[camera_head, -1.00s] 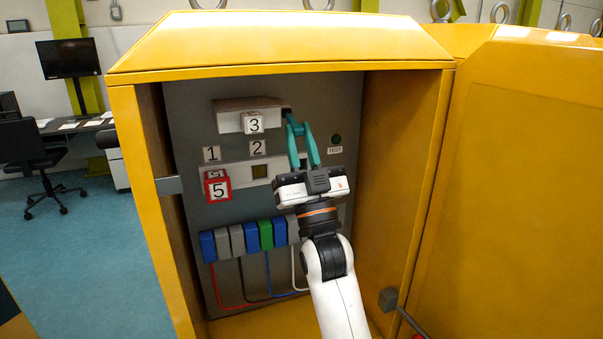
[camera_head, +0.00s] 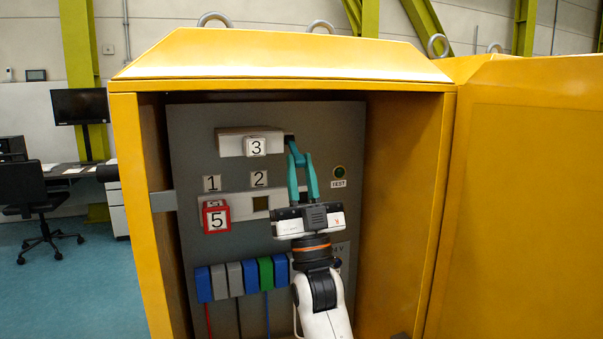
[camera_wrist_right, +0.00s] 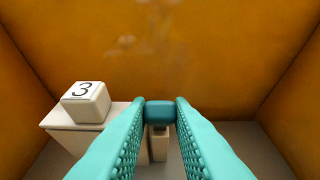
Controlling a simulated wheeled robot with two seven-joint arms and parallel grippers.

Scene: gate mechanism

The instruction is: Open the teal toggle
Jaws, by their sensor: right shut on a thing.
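The teal toggle (camera_wrist_right: 160,112) is a small block with rounded edges on a pale stem. In the right wrist view it sits between the two teal fingers of my right gripper (camera_wrist_right: 161,106), which touch its left and right sides. In the head view my right gripper (camera_head: 299,157) reaches up to the right end of the upper white housing, shut on the toggle, which the fingers mostly hide there. My left gripper is not in view.
A yellow cabinet (camera_head: 280,52) surrounds the grey panel, its door (camera_head: 530,200) open at right. Cube 3 (camera_head: 256,146) is on the upper housing, close left of my fingers. Red-framed block 5 (camera_head: 216,218) and several coloured blocks are lower. A TEST light (camera_head: 339,171) is at right.

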